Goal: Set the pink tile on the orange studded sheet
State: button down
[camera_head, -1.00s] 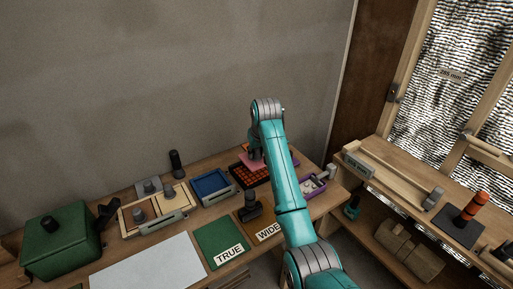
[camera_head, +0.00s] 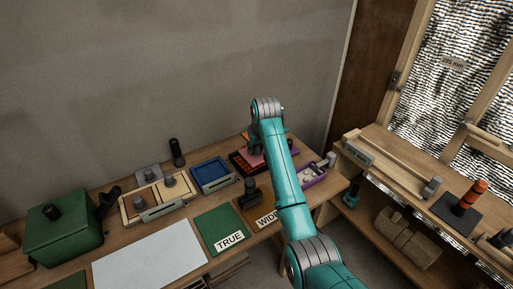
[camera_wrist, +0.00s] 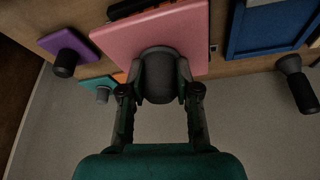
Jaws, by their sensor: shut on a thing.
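The pink tile (camera_wrist: 150,40) has a dark grey knob on it. My gripper (camera_wrist: 160,92) is shut on this knob in the wrist view. In the head view the pink tile (camera_head: 251,159) is under my gripper, partly hidden by my arm. The orange studded sheet (camera_head: 238,168) shows as an orange-red grid in a dark surround beside the tile. The tile overlaps part of it in the picture. A dark edge shows beyond the tile in the wrist view. I cannot tell whether tile and sheet touch.
A blue tray (camera_head: 212,175) stands left of the sheet. A purple tray (camera_head: 313,177) is to the right. A purple tile (camera_wrist: 58,40) and a teal tile (camera_wrist: 92,83) with knobs are near the pink one. The grey wall (camera_head: 200,80) rises close behind the bench.

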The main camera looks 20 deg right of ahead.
aim_at(257, 154)
jog(key=shift+f, duration=1.8)
dwell(1.6)
jog(key=shift+r, duration=3)
